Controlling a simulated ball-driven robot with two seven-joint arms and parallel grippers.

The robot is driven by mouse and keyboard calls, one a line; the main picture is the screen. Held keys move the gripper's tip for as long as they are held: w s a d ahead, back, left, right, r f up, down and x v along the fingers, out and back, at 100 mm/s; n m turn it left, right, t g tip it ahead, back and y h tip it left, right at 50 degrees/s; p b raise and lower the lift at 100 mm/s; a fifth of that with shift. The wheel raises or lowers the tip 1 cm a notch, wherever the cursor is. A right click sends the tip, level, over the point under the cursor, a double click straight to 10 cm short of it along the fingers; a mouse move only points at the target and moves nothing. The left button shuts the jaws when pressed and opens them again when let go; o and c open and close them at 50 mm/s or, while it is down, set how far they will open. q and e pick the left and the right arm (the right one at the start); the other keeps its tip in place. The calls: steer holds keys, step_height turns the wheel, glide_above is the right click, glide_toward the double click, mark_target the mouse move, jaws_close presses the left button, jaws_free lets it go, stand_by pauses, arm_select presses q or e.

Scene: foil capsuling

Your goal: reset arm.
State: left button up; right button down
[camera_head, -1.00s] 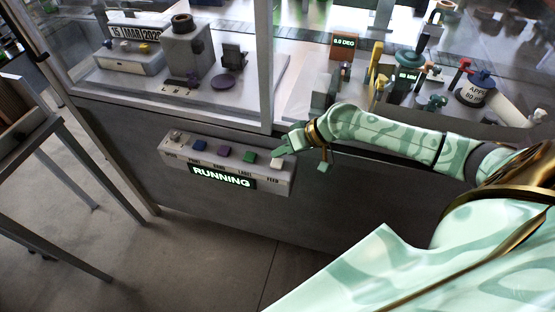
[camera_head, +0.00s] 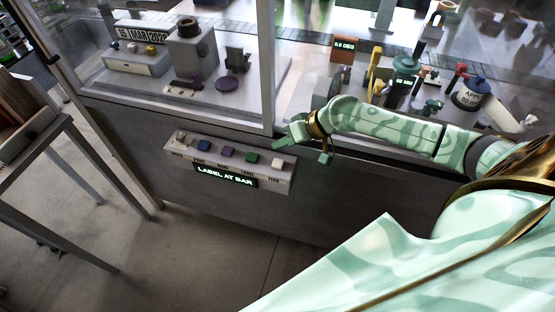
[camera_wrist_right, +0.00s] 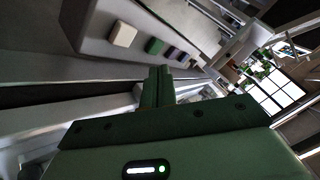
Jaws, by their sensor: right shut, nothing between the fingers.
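My right arm reaches in from the right in the head view. My right gripper (camera_head: 284,137) is shut and empty, just above the right end of the button panel (camera_head: 180,153) and apart from it. It also shows shut in the right wrist view (camera_wrist_right: 160,75). The panel carries a row of coloured buttons: a white button (camera_head: 277,162) at the right end, a green button (camera_head: 251,157), a purple button (camera_head: 228,152) and a blue button (camera_head: 204,148). The lit display (camera_head: 225,176) under them reads "LABEL AT BAR". My left gripper is not in view.
A clear-walled machine stands behind the panel, with a date display (camera_head: 142,33), a grey block unit (camera_head: 191,48) and a sign reading degrees (camera_head: 344,45). A table (camera_head: 62,180) stands at the left. The floor (camera_head: 190,255) before the panel is clear.

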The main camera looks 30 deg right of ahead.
steer(key=s+a+f+n+h, duration=0.35)
steer(key=s+a+n, duration=0.35)
steer(key=s+a, duration=0.35)
steer(key=s+d+r+h, duration=0.5)
steer(key=s+d+h, duration=0.35)
steer(key=d, duration=0.25)
steer(key=s+a+f+g+y+b, duration=0.1)
steer(key=s+a+f, duration=0.1)
steer(key=f, duration=0.8)
steer(key=s+a+f+g+y+b, duration=0.1)
steer(key=s+f+y, duration=0.1)
steer(key=f, duration=0.8)
steer(key=s+a+f+g+y+b, duration=0.1)
steer(key=s+a+f, duration=0.1)
steer(key=f, duration=0.9)
steer(key=s+f+m+g+y+b, duration=0.1)
steer(key=s+f+m+g+b, duration=0.1)
steer(key=s+f, duration=1.3)
steer(key=s+m, duration=0.1)
steer(key=s, duration=0.3)
steer(key=shift+d+f+m, duration=0.15)
steer(key=shift+f+m, duration=0.1)
steer(key=shift+m, duration=0.05)
steer(key=shift+g, duration=0.3)
